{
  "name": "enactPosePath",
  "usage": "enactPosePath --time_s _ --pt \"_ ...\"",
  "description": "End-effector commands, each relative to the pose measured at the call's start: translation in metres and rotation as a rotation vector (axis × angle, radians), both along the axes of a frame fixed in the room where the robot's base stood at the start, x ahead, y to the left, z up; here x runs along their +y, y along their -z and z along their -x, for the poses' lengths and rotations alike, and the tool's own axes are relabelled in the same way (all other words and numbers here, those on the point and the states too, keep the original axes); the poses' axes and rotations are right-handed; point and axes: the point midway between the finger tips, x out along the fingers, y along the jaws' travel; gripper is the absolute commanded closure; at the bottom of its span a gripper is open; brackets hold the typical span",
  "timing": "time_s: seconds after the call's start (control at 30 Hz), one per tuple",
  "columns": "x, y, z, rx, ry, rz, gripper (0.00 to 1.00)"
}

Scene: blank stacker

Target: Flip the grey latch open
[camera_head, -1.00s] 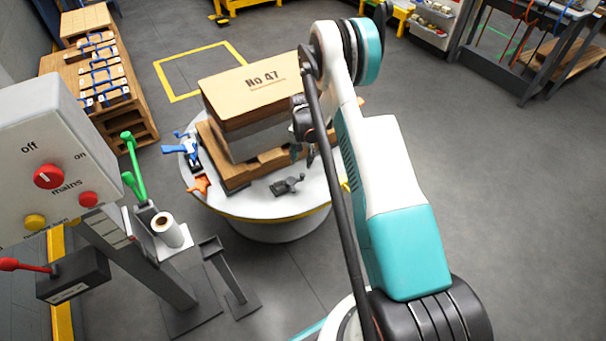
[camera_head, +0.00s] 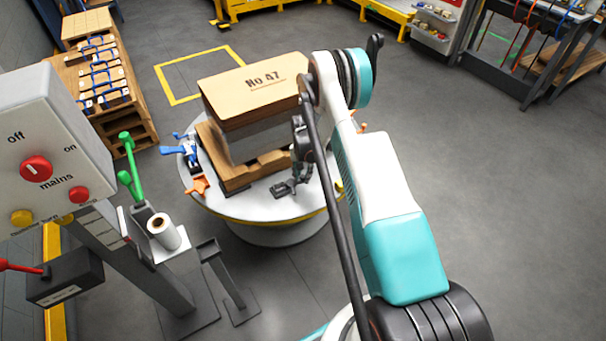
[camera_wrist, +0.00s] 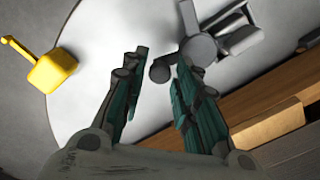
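The grey latch (camera_head: 283,189) is mounted on the front of the round white table (camera_head: 235,205), below the wooden block marked No 47 (camera_head: 254,84). In the wrist view the grey latch (camera_wrist: 232,36) has a bracket at upper right and an arm with a round knob pointing toward my fingers. My gripper (camera_head: 303,183) is low over the table, close to the latch's right side. In the wrist view my gripper (camera_wrist: 163,60) is open, with the knob between its fingertips, nearer the right finger. I cannot tell whether that finger touches it.
A blue latch (camera_head: 190,150) and an orange latch (camera_head: 198,186) sit on the table's left. A yellow latch (camera_wrist: 52,70) stands left of my fingers. The wooden base (camera_head: 240,172) is close behind the grey latch. A control panel (camera_head: 50,140) stands at front left.

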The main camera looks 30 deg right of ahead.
Motion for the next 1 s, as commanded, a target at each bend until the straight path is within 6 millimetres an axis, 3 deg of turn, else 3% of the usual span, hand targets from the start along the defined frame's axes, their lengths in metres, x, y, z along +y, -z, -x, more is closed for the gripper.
enactPosePath --time_s 0.1,0.33,0.7,1.0 --pt "0.000 0.000 0.000 0.000 0.000 0.000 1.00" --pt "0.000 0.000 -0.002 0.000 -0.033 0.000 1.00" --pt "-0.002 0.000 -0.015 0.000 -0.308 0.000 1.00" --pt "-0.002 0.000 -0.016 0.000 -0.326 0.000 1.00"
